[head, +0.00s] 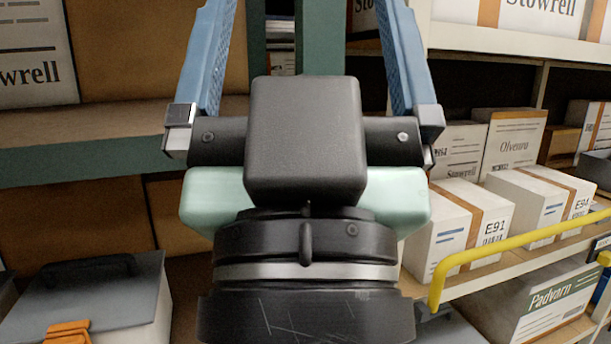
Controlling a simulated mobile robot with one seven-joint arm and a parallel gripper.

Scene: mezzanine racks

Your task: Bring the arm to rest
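My gripper (304,22) fills the middle of the head view and points up and away from the camera. Its two blue fingers stand wide apart, with nothing seen held between them. The fingertips run to the top edge of the picture, so their very ends may be cut off. My dark wrist and the pale green gripper body sit below the fingers. The rest of my arm is out of view.
A green rack post (320,45) stands behind the gripper. Shelves with cartons lie left and right. A yellow rail (520,245) crosses the lower right, near white boxes (455,225). A grey-lidded box (90,290) sits lower left.

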